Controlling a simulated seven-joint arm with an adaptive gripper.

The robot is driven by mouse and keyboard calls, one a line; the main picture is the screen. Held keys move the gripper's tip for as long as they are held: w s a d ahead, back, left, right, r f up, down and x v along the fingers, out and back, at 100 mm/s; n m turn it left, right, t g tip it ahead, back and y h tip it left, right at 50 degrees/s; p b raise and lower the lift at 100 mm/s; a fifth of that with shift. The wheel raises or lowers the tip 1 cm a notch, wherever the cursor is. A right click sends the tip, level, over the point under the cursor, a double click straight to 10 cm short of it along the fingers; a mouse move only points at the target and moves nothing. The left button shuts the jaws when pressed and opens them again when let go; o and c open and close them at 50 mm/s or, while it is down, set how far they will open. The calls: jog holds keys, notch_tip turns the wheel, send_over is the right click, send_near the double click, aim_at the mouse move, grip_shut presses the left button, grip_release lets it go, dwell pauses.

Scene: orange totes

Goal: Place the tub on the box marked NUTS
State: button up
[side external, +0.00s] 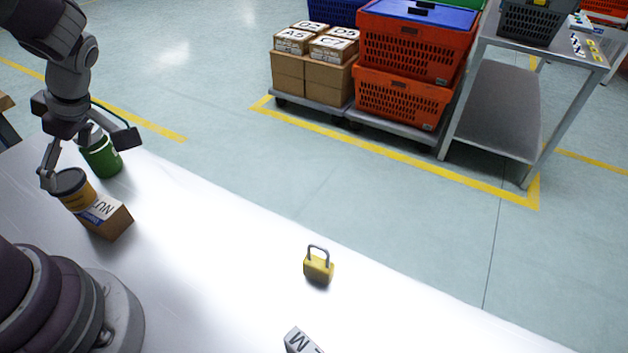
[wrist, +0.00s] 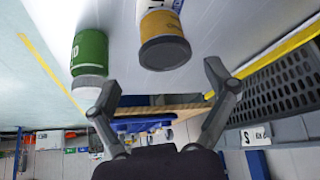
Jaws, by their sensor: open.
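A yellow tub (side external: 77,194) with a dark lid stands upright on the left part of the brown box marked NUTS (side external: 112,226) in the side view. It appears to rest on the box's top, covering part of the printed label. In the wrist view the tub (wrist: 164,25) shows lid-end toward me, with a bit of the box's label beyond it. My gripper (side external: 88,160) is open above the tub, its fingers spread apart. In the wrist view my gripper's fingertips (wrist: 160,86) are clear of the tub, with nothing between them.
A green container (side external: 104,158) with a pale lid stands close behind the tub, near one finger; it also shows in the wrist view (wrist: 90,50). A yellow padlock (side external: 318,267) and a partly seen lettered block (side external: 300,342) lie farther right. The white table (side external: 220,240) between is clear.

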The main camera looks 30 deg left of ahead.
jog(key=d+r+m+t+h, duration=0.2)
jog(key=d+r+m+t, duration=0.2)
jog(key=d+m, duration=0.3)
jog(key=w+d+r+m+t+h, duration=0.1)
jog(key=d+r+m+t+h, duration=0.2)
jog(key=m, duration=1.3)
jog(key=d+r+t, duration=0.1)
jog(key=d+r, duration=0.2)
jog(key=d, duration=0.1)
jog(key=shift+w+m+t+h, duration=0.25)
jog(key=shift+m+t+h, duration=0.05)
jog(key=shift+m, duration=0.1)
jog(key=shift+d+r, duration=0.1)
jog(key=shift+r, duration=0.05)
jog(key=n+g, duration=0.5)
jog(key=n, duration=1.1)
send_over(64, 178)
jog(key=f, duration=0.5)
jog(key=shift+s+f, duration=0.25)
jog(key=shift+f, duration=0.1)
jog(key=shift+n+g, duration=0.3)
jog(key=f, duration=1)
jog(key=shift+w+f, duration=0.2)
jog(key=shift+f, duration=0.1)
jog(key=c, duration=1.3)
